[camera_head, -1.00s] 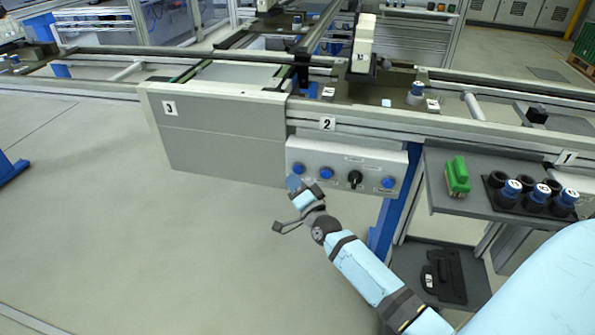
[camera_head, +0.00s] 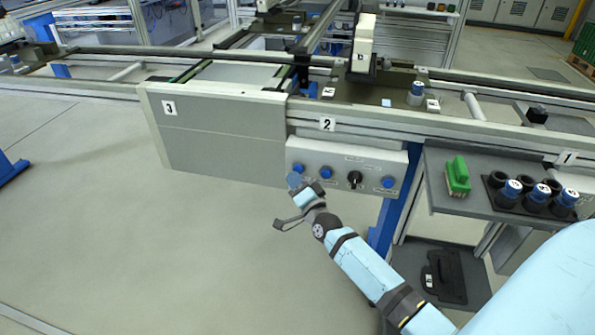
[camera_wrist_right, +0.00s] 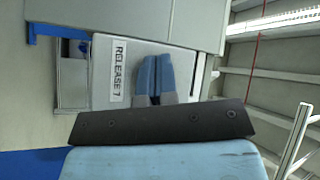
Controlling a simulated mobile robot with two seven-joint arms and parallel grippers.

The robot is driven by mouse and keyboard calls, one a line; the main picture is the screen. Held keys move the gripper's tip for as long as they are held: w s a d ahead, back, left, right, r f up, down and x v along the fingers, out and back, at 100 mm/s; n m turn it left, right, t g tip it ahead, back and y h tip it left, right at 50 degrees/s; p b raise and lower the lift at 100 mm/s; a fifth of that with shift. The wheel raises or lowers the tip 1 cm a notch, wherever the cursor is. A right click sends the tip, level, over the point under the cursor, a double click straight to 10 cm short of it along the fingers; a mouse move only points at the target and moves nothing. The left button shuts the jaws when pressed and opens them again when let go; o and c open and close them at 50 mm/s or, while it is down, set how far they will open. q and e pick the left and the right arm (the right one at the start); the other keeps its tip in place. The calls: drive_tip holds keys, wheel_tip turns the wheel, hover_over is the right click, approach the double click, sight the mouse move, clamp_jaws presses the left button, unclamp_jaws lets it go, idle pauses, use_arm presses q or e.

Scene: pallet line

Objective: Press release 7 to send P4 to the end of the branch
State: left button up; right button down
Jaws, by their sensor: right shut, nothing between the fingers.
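A light grey control box (camera_head: 345,165) hangs under the conveyor rail, with several blue buttons and a black knob (camera_head: 355,178) in a row. My right gripper (camera_head: 294,181) is shut and empty, its fingertips close to the leftmost blue button (camera_head: 298,168). In the right wrist view the shut fingers (camera_wrist_right: 154,62) point at a grey face beside a "RELEASE 7" label (camera_wrist_right: 118,70). The button is hidden behind the fingers there. I cannot tell whether the tips touch it. I cannot make out which pallet is P4. My left gripper is out of view.
A grey cover panel marked 3 (camera_head: 220,130) is left of the box. To the right, a shelf (camera_head: 460,207) holds a green object (camera_head: 457,176) and several blue-capped cylinders in a dark holder. A blue post stands under the rail. The floor at left is open.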

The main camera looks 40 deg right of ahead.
drive_tip(key=shift+w+d, duration=0.3)
drive_tip(key=shift+d, duration=0.05)
idle(1.1)
drive_tip(key=shift+s+a, duration=0.1)
drive_tip(key=shift+s+a+p, duration=0.45)
drive_tip(key=shift+s+a, duration=0.05)
drive_tip(key=shift+a, duration=0.05)
drive_tip(key=shift+a, duration=0.1)
